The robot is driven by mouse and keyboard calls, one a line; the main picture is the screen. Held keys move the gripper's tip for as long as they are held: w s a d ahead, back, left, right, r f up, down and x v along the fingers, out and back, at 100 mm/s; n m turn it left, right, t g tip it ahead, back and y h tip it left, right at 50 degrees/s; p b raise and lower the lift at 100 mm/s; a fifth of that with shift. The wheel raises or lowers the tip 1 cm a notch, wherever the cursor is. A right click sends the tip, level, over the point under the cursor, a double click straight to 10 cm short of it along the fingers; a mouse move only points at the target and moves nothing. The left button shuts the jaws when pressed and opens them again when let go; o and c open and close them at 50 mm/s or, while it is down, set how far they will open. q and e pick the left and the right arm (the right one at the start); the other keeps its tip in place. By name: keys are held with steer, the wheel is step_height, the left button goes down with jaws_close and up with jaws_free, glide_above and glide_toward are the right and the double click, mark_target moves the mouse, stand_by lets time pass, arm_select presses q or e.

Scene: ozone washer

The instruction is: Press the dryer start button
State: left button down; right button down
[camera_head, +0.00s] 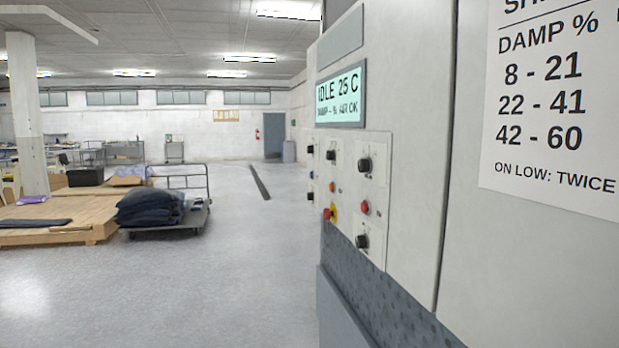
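The dryer (405,130) is a large white machine filling the right side of the head view. Its lit display (341,97) reads "IDLE 25 C" with a second line below that is partly hard to read. Below the display is a control panel (346,178) with several black knobs and small coloured buttons, seen at a steep angle. A red button (365,208) sits at the right part, and a red knob on yellow (331,213) is left of it. Button labels are too small to read, so I cannot tell which is the start button. Neither gripper is in view.
A sign (550,100) with damp percentages is on the machine's right panel. A cart (180,215) with dark folded cloth stands left, beside low wooden platforms (95,215). A pillar (28,115) stands far left. The grey floor (220,290) in front and left is clear.

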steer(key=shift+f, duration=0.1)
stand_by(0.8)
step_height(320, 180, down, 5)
steer(key=b, duration=0.5)
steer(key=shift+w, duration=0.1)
